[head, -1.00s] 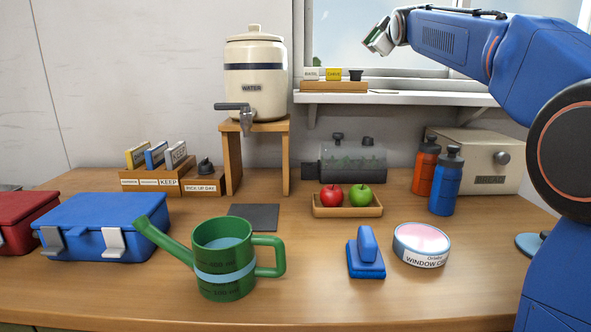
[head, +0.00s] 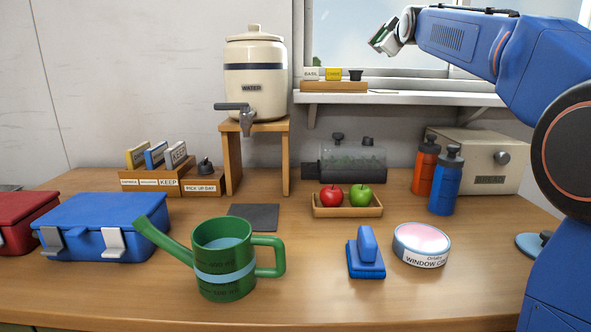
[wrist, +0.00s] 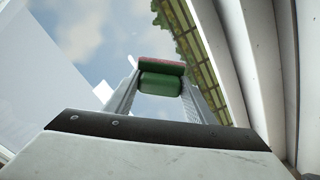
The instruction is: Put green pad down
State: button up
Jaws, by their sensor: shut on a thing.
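My gripper (head: 384,38) is raised in front of the window, above the shelf, at the top of the head view. It is shut on the green pad (wrist: 160,83), which shows between the two fingers in the wrist view with a reddish layer along its upper side. In the head view the pad is a small dark green edge at the fingertips. The pad is in the air, touching only my gripper as far as I can see.
Below the gripper is the white shelf (head: 430,98) with a small wooden rack (head: 334,87). The table holds a watering can (head: 225,258), a blue brush (head: 366,255), a round tin (head: 422,243), a fruit tray (head: 346,210) and bottles (head: 446,182). A dark mat (head: 254,216) lies bare.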

jog(key=shift+a, duration=0.9)
jog(key=shift+s, duration=0.1)
